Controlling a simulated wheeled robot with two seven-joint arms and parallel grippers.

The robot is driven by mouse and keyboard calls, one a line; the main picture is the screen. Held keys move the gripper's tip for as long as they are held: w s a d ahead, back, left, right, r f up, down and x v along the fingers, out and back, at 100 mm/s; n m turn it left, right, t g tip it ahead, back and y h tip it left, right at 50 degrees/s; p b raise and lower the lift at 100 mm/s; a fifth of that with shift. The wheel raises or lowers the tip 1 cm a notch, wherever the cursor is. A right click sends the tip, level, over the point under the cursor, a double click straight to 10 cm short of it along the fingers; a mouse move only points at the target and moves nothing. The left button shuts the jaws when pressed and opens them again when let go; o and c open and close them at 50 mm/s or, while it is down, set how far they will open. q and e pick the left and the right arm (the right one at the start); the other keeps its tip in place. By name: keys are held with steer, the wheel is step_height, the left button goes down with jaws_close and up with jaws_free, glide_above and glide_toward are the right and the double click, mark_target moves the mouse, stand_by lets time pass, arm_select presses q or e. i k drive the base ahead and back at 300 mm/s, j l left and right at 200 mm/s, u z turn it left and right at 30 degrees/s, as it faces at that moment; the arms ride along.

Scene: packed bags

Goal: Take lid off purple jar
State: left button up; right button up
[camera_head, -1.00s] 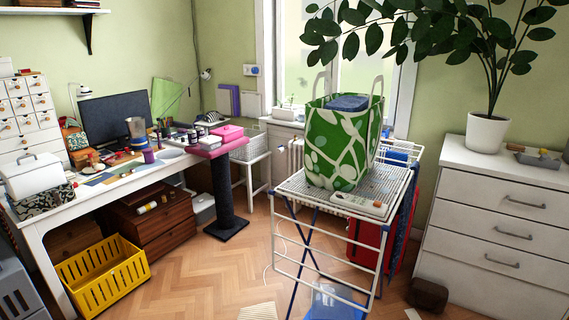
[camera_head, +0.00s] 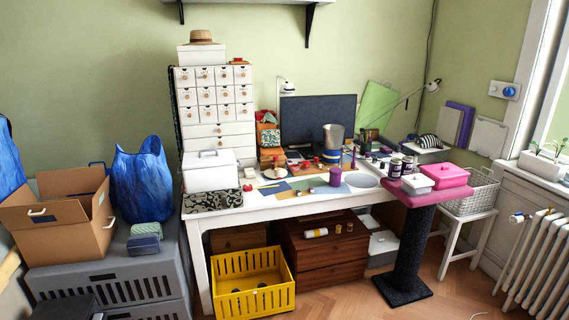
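A small purple jar (camera_head: 335,177) stands upright on the white desk (camera_head: 262,212), near the middle of its front part. It is too small in the picture to tell its lid from its body. Neither of my grippers shows in the head view.
A grey metal container (camera_head: 333,137) stands behind the jar before the monitor (camera_head: 316,124). A yellow crate (camera_head: 251,284) and brown drawers (camera_head: 324,252) are under the desk. A pink-topped post (camera_head: 408,250) stands at the desk's right end. Grey crates (camera_head: 110,284) bear an open carton (camera_head: 61,212) at left.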

mark_target(335, 180)
steer(key=i+l+u, duration=0.1)
steer(key=i, duration=0.35)
steer(key=i+l+u, duration=0.15)
steer(key=i, duration=0.35)
steer(key=i+l+u, duration=0.1)
steer(key=i, duration=0.35)
steer(key=i+l, duration=0.15)
steer(key=l, duration=0.15)
steer(key=i+l+u, duration=0.1)
steer(key=l, duration=0.25)
steer(key=i+l, duration=0.4)
steer(key=l, duration=0.25)
steer(key=i+l+u, duration=0.1)
steer(key=l, duration=0.25)
steer(key=i+l, duration=0.15)
steer(key=l, duration=0.2)
steer(key=i+l, duration=0.15)
steer(key=l, duration=0.15)
steer(key=i+l, duration=0.15)
steer(key=l, duration=0.2)
